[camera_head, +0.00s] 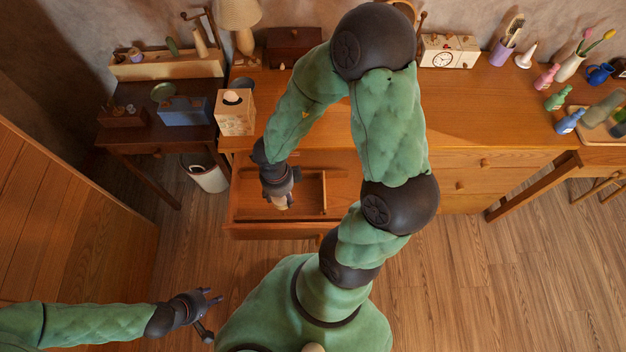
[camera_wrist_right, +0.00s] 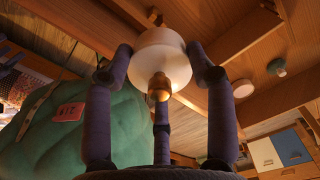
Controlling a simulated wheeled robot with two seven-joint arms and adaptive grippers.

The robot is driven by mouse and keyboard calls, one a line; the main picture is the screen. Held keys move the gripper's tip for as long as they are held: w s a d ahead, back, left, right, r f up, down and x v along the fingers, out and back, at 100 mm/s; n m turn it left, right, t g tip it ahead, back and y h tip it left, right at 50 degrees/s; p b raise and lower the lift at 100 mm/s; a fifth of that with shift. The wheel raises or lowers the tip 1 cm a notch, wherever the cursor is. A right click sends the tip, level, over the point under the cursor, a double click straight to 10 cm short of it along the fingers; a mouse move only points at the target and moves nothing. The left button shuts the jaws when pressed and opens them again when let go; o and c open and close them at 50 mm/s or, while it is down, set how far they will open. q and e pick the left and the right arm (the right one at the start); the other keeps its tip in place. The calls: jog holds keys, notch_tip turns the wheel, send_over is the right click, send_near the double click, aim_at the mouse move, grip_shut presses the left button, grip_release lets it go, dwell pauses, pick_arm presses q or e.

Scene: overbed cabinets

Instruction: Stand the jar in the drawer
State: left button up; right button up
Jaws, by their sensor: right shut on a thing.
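The jar is a pale, rounded thing (camera_wrist_right: 176,66) in my right gripper (camera_wrist_right: 162,72); in the wrist view the fingers close around it, and a small golden-brown part shows at its near side. In the head view my right gripper (camera_head: 281,192) points down over the open drawer (camera_head: 252,233), with a bit of the jar (camera_head: 283,204) showing below the fingers. I cannot tell whether the jar touches the drawer floor. My left gripper (camera_head: 207,313) is open and empty at the lower left, over the wooden floor, away from the drawer.
The drawer has a wooden divider (camera_head: 324,191) at its right. The desk (camera_head: 470,100) above carries a tissue box (camera_head: 235,112), a clock box (camera_head: 447,51) and several small bottles and vases. A white bin (camera_head: 206,176) stands left of the drawer. My right arm hides part of the desk.

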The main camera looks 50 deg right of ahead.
jog(key=shift+s+d+f+m+b, duration=0.1)
jog(key=shift+s+f+m+b, duration=0.15)
jog(key=shift+s, duration=0.3)
jog(key=shift+s+d+f+m+b, duration=0.15)
jog(key=shift+s+m, duration=0.1)
jog(key=shift+s, duration=0.3)
jog(key=w+f+b, duration=0.2)
jog(key=w+f, duration=0.1)
jog(key=w, duration=0.1)
jog(key=w+f+b, duration=0.3)
jog(key=w, duration=0.1)
jog(key=w+a+f+b, duration=0.1)
jog(key=w+f+b, duration=0.1)
jog(key=w+f, duration=0.1)
jog(key=shift+w+b, duration=0.4)
jog(key=shift+w, duration=0.35)
jog(key=f+b, duration=0.2)
jog(key=f, duration=0.1)
jog(key=shift+w+a+b, duration=0.1)
jog(key=shift+w+b, duration=0.2)
jog(key=shift+w, duration=0.05)
jog(key=shift+f+b, duration=0.5)
jog(key=shift+b, duration=0.05)
jog(key=shift+r, duration=0.1)
